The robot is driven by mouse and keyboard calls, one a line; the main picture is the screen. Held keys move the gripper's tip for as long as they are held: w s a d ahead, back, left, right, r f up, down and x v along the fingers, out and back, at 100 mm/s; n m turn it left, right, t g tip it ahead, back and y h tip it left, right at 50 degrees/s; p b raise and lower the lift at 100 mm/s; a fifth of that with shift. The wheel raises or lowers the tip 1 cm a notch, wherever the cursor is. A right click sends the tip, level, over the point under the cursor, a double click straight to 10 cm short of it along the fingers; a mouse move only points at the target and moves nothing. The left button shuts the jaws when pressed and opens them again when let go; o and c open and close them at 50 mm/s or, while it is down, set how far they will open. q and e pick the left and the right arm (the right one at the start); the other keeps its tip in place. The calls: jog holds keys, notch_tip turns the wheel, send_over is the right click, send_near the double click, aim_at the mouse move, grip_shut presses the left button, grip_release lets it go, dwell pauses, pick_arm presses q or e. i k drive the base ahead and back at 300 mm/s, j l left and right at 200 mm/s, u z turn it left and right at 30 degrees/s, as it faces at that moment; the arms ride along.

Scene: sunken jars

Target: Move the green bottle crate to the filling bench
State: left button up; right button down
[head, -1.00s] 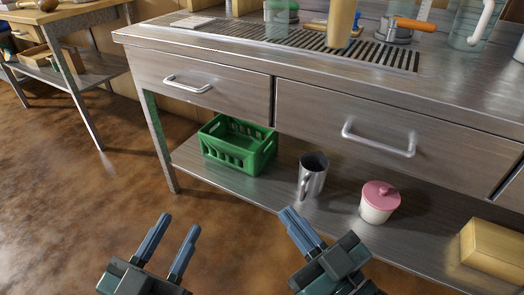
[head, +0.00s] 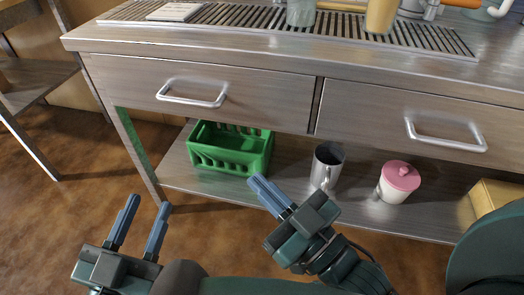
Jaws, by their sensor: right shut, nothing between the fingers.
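The green bottle crate (head: 230,152) sits upright on the metal lower shelf of the bench, near its left end, and looks empty. My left gripper (head: 142,222) is open and empty, over the floor in front of the shelf, below and left of the crate. My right gripper (head: 268,190) is shut with nothing in it. In the picture its fingertips are just below the crate's right side; I cannot tell how far in front of the crate they are. I cannot tell which bench is the filling bench.
A steel mug (head: 327,166) and a white jar with a pink lid (head: 397,182) stand right of the crate on the lower shelf (head: 180,172). A yellow block (head: 490,203) is further right. Drawers (head: 200,92) overhang the shelf. Another table (head: 35,80) stands at the left.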

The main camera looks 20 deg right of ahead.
aim_at(243, 153)
jog(key=i+j, duration=0.2)
jog(key=i+j+z, duration=0.15)
jog(key=j, duration=0.25)
jog(key=i+j, duration=0.15)
jog(key=j, duration=0.2)
jog(key=i+j+z, duration=0.1)
jog(key=j, duration=0.25)
jog(key=i+j+z, duration=0.1)
jog(key=j, duration=0.25)
jog(key=i+j, duration=0.25)
jog(key=j+z, duration=0.05)
jog(key=j, duration=0.05)
